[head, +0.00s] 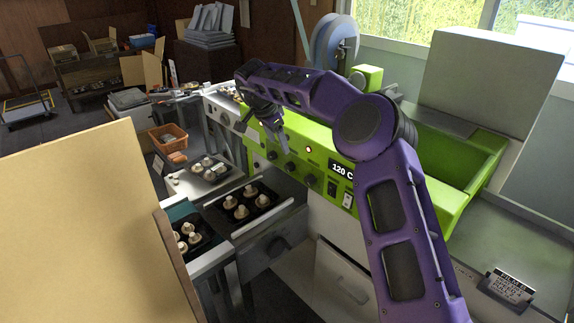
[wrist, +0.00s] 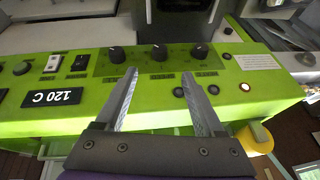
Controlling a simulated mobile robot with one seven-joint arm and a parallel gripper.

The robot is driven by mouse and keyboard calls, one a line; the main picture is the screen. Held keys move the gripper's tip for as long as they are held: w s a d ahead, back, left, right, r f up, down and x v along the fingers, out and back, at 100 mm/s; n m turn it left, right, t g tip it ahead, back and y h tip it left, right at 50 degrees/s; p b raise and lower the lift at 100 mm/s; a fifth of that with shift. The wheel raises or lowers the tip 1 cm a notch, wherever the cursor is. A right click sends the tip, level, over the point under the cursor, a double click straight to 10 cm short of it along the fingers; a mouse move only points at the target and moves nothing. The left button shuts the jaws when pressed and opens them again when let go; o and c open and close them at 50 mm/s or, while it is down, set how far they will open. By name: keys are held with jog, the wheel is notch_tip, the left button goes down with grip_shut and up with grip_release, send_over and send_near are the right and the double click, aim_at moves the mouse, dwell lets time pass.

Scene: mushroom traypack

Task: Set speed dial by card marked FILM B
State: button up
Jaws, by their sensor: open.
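A green wrapping machine (head: 420,160) carries a row of three black dials, whose labels are too small to read. In the wrist view, which shows the panel upside down, they are a left dial (wrist: 117,54), a middle dial (wrist: 159,51) and a right dial (wrist: 199,51), each with a pale pointer mark. My gripper (wrist: 164,76) is open and empty in front of the panel, its fingertips apart from the dials. In the head view my gripper (head: 276,132) is near the panel's left part. A dark card (head: 509,287) headed FILM B stands at the lower right; its smaller lines are unclear.
A 120 C display (head: 342,171) and switches (wrist: 66,63) sit beside the dials. Trays of mushrooms (head: 245,203) lie below the panel. A large tan board (head: 80,220) blocks the left foreground. A yellow roll (wrist: 255,138) is beside my gripper in the wrist view.

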aim_at(287, 165)
jog(key=x, duration=1.2)
jog(key=shift+w+f, duration=0.1)
jog(key=shift+f, duration=0.2)
grip_shut()
